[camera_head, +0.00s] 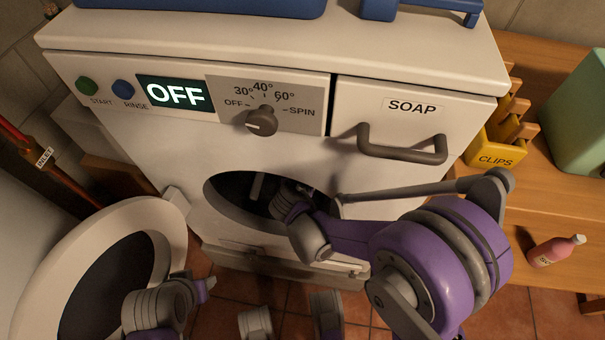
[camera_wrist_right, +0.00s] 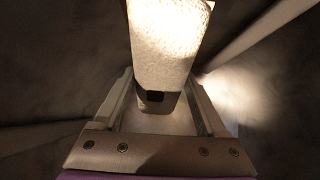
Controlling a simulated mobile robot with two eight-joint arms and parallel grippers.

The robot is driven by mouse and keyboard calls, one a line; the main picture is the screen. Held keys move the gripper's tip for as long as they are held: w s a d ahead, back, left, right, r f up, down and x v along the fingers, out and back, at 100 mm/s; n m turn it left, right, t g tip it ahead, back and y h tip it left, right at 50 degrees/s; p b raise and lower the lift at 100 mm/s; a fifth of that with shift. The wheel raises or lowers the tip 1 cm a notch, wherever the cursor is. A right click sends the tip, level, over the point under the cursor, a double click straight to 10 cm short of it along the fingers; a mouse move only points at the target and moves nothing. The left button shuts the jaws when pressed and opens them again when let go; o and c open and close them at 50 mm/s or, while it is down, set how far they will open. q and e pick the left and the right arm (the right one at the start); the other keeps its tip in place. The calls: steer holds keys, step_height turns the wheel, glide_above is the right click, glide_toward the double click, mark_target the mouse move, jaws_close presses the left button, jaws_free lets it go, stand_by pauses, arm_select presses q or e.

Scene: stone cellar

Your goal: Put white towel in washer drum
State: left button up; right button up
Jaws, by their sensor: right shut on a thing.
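The white washer (camera_head: 180,165) stands in front of me, its round door (camera_head: 165,220) swung open to the left. The dark drum opening (camera_head: 228,190) is in the middle of its front. My right arm reaches into this opening, and my right gripper (camera_wrist_right: 160,100) is mostly hidden there in the head view. In the right wrist view it is shut on the white towel (camera_wrist_right: 170,45), which extends beyond the fingers against a blurred dark grey surface. My left gripper (camera_head: 208,284) is at the lower left near the open door; its jaws are not clear.
The soap drawer handle (camera_head: 400,145) juts out above my right forearm. A wooden bench (camera_head: 560,225) at the right holds a yellow clips box (camera_head: 495,150), a green object (camera_head: 580,115) and a pink bottle (camera_head: 553,250). A red pole (camera_head: 50,165) stands at the left.

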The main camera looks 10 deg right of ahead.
steer(key=o, duration=1.5)
steer(key=p+v, duration=0.3)
steer(key=v, duration=0.7)
steer(key=shift+s+a+r, duration=0.15)
steer(key=shift+s+r, duration=0.05)
steer(key=shift+r, duration=0.1)
